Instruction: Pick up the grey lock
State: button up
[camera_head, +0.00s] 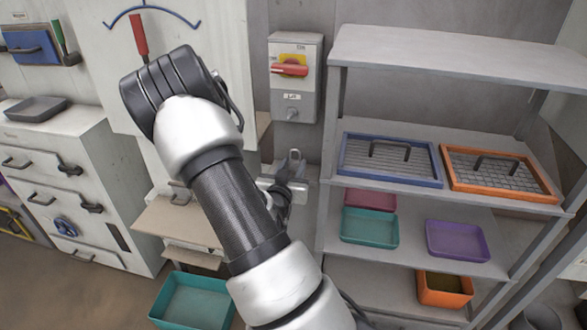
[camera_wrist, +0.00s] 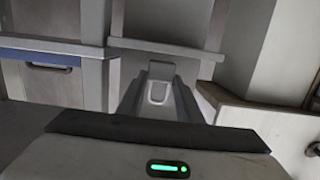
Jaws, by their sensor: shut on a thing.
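The grey lock (camera_head: 295,157) shows in the head view as a small light-grey loop at the end of my gripper (camera_head: 291,174), below the isolator box. In the wrist view the lock (camera_wrist: 157,91) is a pale U-shaped piece between the two dark fingers of my gripper (camera_wrist: 159,88). My gripper is shut on it. Much of the lock's body is hidden by the fingers, and my arm covers part of the area around it in the head view. I cannot tell whether the lock touches the light-grey ledge (camera_head: 299,190) close by.
A grey box with a red handle on yellow (camera_head: 290,69) hangs on the wall above. To the right stands a grey shelf unit (camera_head: 455,57) with a blue-framed grid (camera_head: 437,160), an orange-framed grid (camera_head: 548,180) and coloured bins. A teal bin (camera_head: 193,301) sits low at left of my arm.

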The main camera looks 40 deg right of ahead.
notch_tip(320, 180, up, 6)
jog(key=f+p+v, duration=0.3)
jog(key=p+v, duration=1)
jog(key=v, duration=0.6)
jog(key=shift+s+a+f, duration=0.15)
jog(key=shift+s+a, duration=0.1)
jog(key=shift+a, duration=0.1)
